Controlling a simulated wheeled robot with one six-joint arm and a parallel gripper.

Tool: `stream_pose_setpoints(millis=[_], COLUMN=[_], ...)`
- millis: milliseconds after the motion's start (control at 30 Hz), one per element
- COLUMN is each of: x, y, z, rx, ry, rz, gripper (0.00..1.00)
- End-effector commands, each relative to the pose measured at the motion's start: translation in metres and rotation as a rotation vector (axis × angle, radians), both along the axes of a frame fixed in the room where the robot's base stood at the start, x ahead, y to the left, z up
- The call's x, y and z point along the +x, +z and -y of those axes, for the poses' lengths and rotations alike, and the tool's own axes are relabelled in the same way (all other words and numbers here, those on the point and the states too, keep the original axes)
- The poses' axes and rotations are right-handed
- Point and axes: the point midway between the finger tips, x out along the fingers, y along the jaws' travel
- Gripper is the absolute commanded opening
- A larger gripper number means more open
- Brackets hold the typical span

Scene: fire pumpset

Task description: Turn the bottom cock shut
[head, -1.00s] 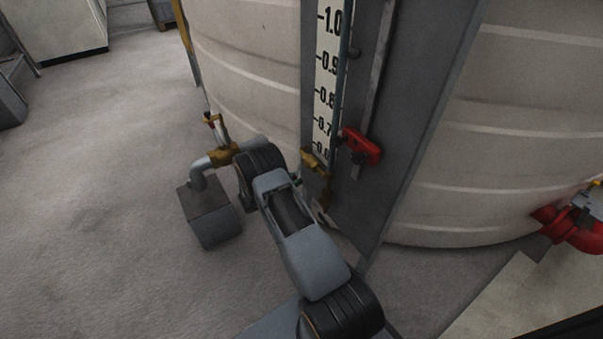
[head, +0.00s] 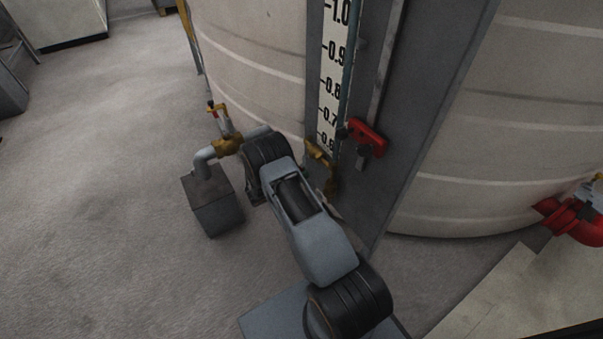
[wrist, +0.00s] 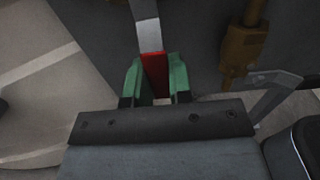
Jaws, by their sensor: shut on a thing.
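The brass bottom cock (head: 320,155) sits at the foot of the level gauge, just below the 0.6 mark. My arm partly covers the area beneath it. In the wrist view, a flat grey metal lever (wrist: 147,32) with a red end (wrist: 155,72) runs down between my fingers. My gripper (wrist: 157,70) has green fingers, shut on the red end from both sides. A brass fitting (wrist: 241,48) is to the right of the lever, apart from my fingers. In the head view, my gripper is hidden behind my arm.
A red clamp (head: 366,138) with a dark knob is on the grey gauge board (head: 395,110), right of the scale. A brass-valved pipe (head: 226,146) and a grey block (head: 212,205) stand to the left. The large pale tank (head: 255,60) is behind. The left floor is open.

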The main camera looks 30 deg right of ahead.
Motion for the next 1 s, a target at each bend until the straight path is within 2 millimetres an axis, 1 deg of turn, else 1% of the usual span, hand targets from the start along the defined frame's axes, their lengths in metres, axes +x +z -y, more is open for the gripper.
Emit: stream_pose_setpoints(millis=[33, 67, 300, 533, 667, 767, 1000], x=[0.001, 0.001, 0.001, 0.000, 0.001, 0.001, 0.000], y=[0.002, 0.002, 0.001, 0.001, 0.001, 0.002, 0.002], z=[0.000, 0.000, 0.000, 0.000, -0.008, -0.023, -0.073], rx=[-0.004, -0.004, -0.002, -0.001, -0.001, -0.002, -0.002], ry=[0.002, 0.002, 0.001, 0.000, 0.002, 0.003, 0.004], rz=[-0.001, -0.001, -0.001, 0.000, -0.001, 0.000, -0.001], gripper=[0.00, 0.23, 0.46, 0.46, 0.46, 0.46, 0.46])
